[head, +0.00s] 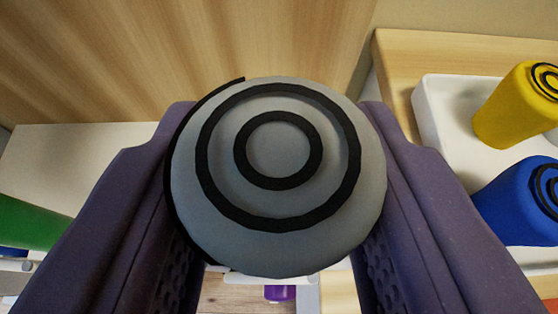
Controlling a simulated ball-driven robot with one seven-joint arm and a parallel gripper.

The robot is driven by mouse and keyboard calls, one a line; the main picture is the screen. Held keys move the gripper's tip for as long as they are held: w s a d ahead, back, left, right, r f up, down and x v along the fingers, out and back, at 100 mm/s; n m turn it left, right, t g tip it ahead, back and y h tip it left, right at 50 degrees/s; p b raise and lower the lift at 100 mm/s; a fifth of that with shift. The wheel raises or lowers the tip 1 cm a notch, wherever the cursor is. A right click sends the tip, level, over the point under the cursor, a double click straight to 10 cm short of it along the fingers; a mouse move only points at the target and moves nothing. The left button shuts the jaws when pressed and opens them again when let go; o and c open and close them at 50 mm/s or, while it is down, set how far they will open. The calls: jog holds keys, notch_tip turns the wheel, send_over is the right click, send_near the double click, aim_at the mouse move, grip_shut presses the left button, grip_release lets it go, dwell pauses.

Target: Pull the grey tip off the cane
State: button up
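The grey tip (278,150) fills the middle of the view, its round end with black rings turned toward me. My gripper (278,180) has its two dark purple fingers on either side of the tip. The tip fills the space between them, and the fingers look closed on its sides. The tip hides the contact surfaces. No part of the cane is visible; anything behind the tip is hidden.
A white tray (428,105) at the right holds a yellow tip (500,112) and a blue tip (508,205). A green object (30,222) is at the left edge. A small purple object (280,292) shows low between the fingers. A wooden surface (190,50) fills the upper left.

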aim_at(279, 145)
jog(key=shift+r+p, duration=0.65)
jog(key=shift+r, duration=1.2)
jog(key=shift+r, duration=0.15)
jog(key=shift+r+p, duration=0.3)
jog(key=shift+r, duration=0.6)
jog(key=shift+f, duration=0.1)
